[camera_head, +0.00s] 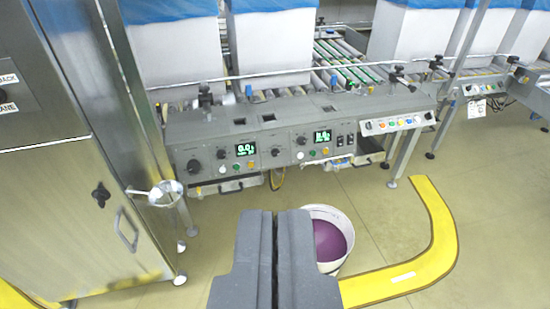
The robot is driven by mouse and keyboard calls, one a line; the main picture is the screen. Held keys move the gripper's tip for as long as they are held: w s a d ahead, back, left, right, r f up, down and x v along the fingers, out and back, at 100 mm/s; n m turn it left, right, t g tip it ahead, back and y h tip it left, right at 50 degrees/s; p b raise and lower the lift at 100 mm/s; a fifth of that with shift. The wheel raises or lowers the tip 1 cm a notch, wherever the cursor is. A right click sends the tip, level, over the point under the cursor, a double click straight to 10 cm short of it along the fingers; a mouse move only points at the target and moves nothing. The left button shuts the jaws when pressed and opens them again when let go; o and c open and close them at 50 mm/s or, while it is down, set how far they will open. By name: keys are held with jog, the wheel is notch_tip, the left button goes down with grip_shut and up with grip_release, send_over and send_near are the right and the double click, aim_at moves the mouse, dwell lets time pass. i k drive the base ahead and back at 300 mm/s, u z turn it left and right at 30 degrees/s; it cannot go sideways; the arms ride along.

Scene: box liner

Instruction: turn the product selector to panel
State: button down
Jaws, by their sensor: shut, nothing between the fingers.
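No control that I can read for certain as the product selector shows whole. At the far left edge, a plate (10,92) on the steel cabinet carries partly cut-off lettering, "BACK" above and "ANE" below, with a dark knob-like part at the frame edge. Its setting cannot be told. My gripper (276,212) is shut and empty at bottom centre, well apart from the cabinet and control box.
A white bucket with purple contents (328,238) stands on the floor just behind my gripper. A yellow floor strip (432,215) curves at right. The steel cabinet (75,230) stands at left. White boxes with blue liners (272,45) stand on roller conveyors behind.

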aim_at(275, 153)
jog(key=z, duration=0.8)
jog(key=k, duration=1.1)
jog(key=z, duration=0.8)
jog(key=i, duration=1.35)
jog(key=u, duration=1.15)
jog(key=i, duration=1.4)
jog(key=u, duration=0.75)
jog(key=i, duration=0.25)
jog(key=u, duration=0.1)
jog(key=k, duration=0.9)
jog(key=u, duration=0.1)
